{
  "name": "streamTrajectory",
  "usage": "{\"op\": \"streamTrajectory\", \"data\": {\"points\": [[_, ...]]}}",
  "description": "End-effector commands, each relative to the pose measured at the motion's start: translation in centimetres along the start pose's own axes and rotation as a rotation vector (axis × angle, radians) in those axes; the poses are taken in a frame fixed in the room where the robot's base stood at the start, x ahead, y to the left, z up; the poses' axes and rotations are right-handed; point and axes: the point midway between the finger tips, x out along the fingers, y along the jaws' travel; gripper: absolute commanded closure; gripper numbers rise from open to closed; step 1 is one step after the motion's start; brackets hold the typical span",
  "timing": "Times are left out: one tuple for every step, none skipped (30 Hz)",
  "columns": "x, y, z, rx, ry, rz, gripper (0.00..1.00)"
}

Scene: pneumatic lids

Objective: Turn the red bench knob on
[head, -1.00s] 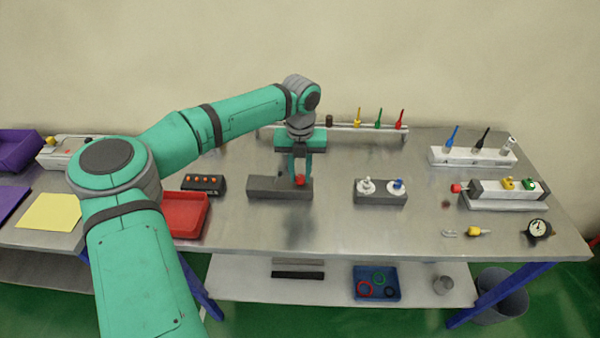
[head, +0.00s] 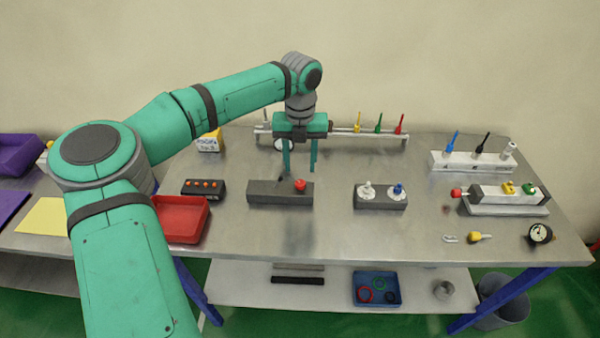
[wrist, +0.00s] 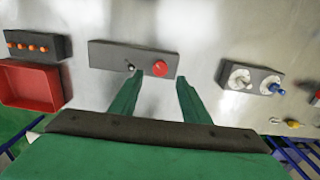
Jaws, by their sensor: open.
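The red bench knob (head: 300,185) sits on the right part of a dark grey block (head: 265,192) on the metal bench. In the wrist view the red knob (wrist: 160,68) shows between and just beyond the fingertips. A small black-and-silver lever (wrist: 130,67) stands on the same block, left of the knob. My gripper (head: 300,171) is open and empty, its fingers pointing down above the block. The fingertips appear apart from the knob. I cannot tell from the knob's plain round top which way it is turned.
A block with white and blue fittings (head: 380,200) stands to the right. A red tray (head: 181,220) and a black box with orange buttons (head: 203,187) are to the left. A rail with coloured tools (head: 370,134) runs behind. Bare bench lies in front of the block.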

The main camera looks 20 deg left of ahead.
Motion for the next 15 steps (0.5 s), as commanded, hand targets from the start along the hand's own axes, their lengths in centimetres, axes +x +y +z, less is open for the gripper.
{"op": "streamTrajectory", "data": {"points": [[-1.1, 0.1, 0.1, -0.001, -0.003, 0.001, 0.57], [-1.6, 0.1, 0.1, -0.001, -0.003, 0.002, 0.57], [-2.2, 0.1, 0.1, -0.001, -0.003, 0.001, 0.57], [-2.6, 0.1, 0.1, -0.002, -0.002, 0.001, 0.57], [-3.0, 0.1, 0.1, -0.002, -0.003, 0.001, 0.57], [-3.4, 0.1, 0.1, -0.002, -0.003, 0.001, 0.57], [-3.7, 0.1, 0.1, -0.002, -0.003, 0.001, 0.57], [-3.9, 0.1, 0.1, -0.002, -0.003, 0.001, 0.57], [-4.2, 0.1, 0.1, -0.002, -0.002, 0.001, 0.57], [-4.4, 0.0, 0.1, -0.001, -0.002, 0.001, 0.57], [-4.5, 0.0, 0.1, -0.001, -0.002, 0.0, 0.57], [-4.6, 0.0, 0.1, -0.001, -0.001, 0.0, 0.57], [-4.7, 0.0, 0.1, -0.001, -0.001, 0.0, 0.57], [-4.7, 0.0, 0.1, -0.001, -0.001, 0.0, 0.57], [-4.7, 0.0, 0.1, -0.001, -0.001, 0.0, 0.57]]}}
